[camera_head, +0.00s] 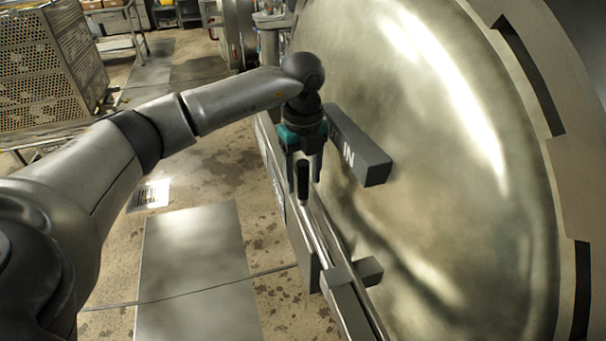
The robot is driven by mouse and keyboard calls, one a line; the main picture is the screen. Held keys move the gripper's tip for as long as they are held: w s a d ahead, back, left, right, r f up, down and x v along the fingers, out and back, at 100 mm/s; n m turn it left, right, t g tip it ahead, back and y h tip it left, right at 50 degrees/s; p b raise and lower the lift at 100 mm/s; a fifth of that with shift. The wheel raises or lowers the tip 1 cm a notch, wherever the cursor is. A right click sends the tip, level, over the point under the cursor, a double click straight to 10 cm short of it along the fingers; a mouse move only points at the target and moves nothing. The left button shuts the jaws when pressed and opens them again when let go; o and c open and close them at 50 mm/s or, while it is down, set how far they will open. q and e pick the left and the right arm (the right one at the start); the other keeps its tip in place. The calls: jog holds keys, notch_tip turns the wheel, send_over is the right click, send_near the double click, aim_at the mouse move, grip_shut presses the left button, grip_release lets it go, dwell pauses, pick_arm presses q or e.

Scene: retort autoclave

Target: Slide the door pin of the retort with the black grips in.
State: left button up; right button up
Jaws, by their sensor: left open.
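The large round metal retort door (420,130) fills the right half of the view. A thin bright door pin (322,232) runs along a rail at the door's left side. A short upright black grip (302,184) stands at the pin's far part. My left gripper (304,178) points down over this grip and is open. Its fingers appear on either side of the grip; I cannot tell whether they touch it. A grey block marked "IN" (362,158) juts out from the door just right of the gripper. My right gripper is not in view.
A dark guide block (345,301) and a smaller block (368,271) sit at the rail's near end. A perforated metal crate (50,75) stands on a cart at the upper left. Other equipment (238,35) stands behind.

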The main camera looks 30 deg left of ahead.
pick_arm(q)
grip_shut()
dwell(0.4)
dwell(0.9)
